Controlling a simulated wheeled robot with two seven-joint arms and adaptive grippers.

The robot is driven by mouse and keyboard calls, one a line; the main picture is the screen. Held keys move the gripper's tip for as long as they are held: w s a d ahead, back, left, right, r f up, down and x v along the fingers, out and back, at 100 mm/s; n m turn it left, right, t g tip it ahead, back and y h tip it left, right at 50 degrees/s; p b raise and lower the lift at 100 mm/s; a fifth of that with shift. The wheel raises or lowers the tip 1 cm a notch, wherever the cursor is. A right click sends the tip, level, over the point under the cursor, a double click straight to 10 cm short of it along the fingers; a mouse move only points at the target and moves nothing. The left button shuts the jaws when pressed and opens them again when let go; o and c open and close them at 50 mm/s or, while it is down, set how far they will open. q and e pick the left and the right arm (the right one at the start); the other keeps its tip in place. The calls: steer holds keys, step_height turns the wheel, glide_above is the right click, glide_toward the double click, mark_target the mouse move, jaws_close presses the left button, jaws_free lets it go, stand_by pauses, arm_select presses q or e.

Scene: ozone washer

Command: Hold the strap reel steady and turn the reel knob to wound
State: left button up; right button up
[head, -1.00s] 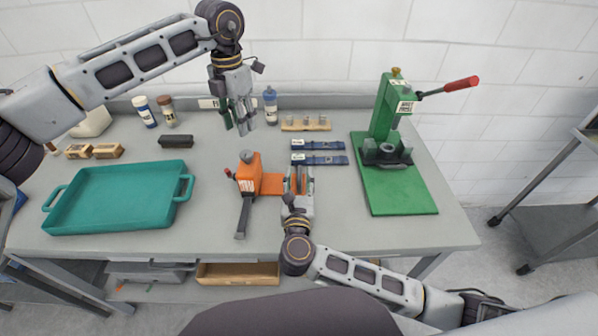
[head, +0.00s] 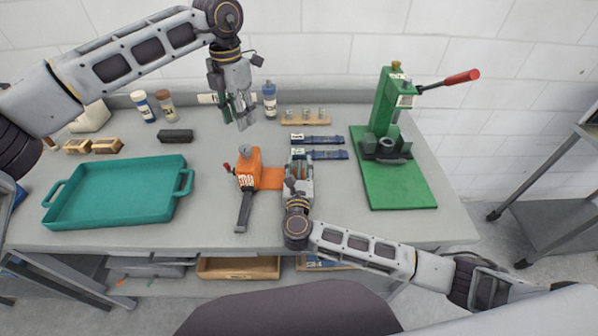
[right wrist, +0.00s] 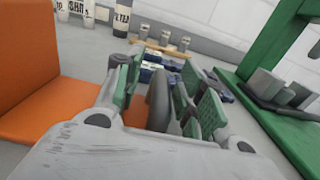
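The orange strap reel (head: 248,165) stands upright mid-table, with a white label on its front. A grey knob (head: 245,151) sits on its top, and a small red-tipped lever is at its left. A dark strap arm (head: 243,213) reaches toward the front edge. An orange base plate (head: 271,178) extends right; orange surfaces also show at left in the right wrist view (right wrist: 50,100). My left gripper (head: 240,121) is above and behind the reel, apart from it, fingers apart and empty. My right gripper (head: 300,164) is right of the reel, its green-padded fingers (right wrist: 160,92) apart.
Two blue straps (head: 318,147) lie just beyond my right gripper. A green press (head: 385,130) stands at right, a teal tray (head: 115,195) at left. Bottles (head: 270,100) and a wooden peg block (head: 306,121) stand at the back.

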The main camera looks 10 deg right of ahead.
steer(key=shift+w+d, duration=0.15)
steer(key=shift+w, duration=0.65)
jaws_close()
